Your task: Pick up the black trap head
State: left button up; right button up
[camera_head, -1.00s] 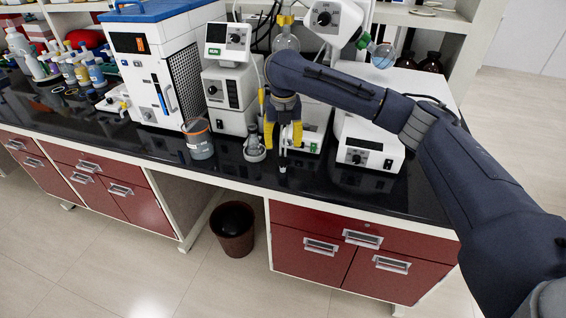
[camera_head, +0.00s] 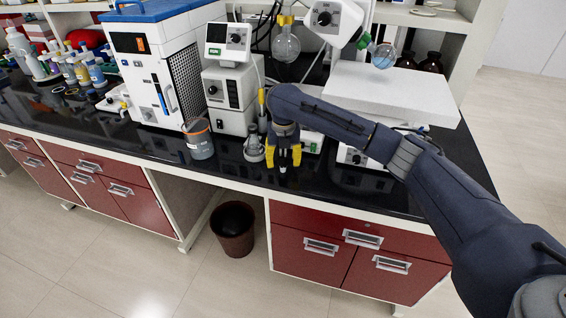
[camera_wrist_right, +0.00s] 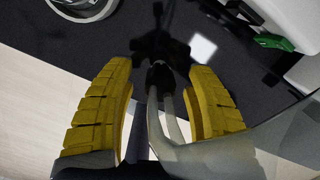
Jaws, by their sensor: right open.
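My right gripper (camera_head: 283,160) points down over the black counter near its front edge, with its yellow fingers apart. In the right wrist view the gripper (camera_wrist_right: 160,72) shows both ribbed fingers, one on each side of a small dark piece with pale grey tube-like parts (camera_wrist_right: 160,76). This piece looks like the black trap head, but I cannot tell for certain. Gaps show between it and both fingers. In the head view the fingers mostly hide it. A glass trap vessel (camera_head: 254,149) stands just left of the gripper. My left gripper is out of view.
A clear beaker (camera_head: 199,140) with an orange rim stands further left. White pump units (camera_head: 231,88) stand behind. A white slab-topped device (camera_head: 395,92) is right of my wrist. The counter's front edge (camera_head: 240,182) is close to the gripper.

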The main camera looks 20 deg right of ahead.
jog(key=shift+f, duration=0.1)
jog(key=shift+c, duration=0.4)
grip_shut()
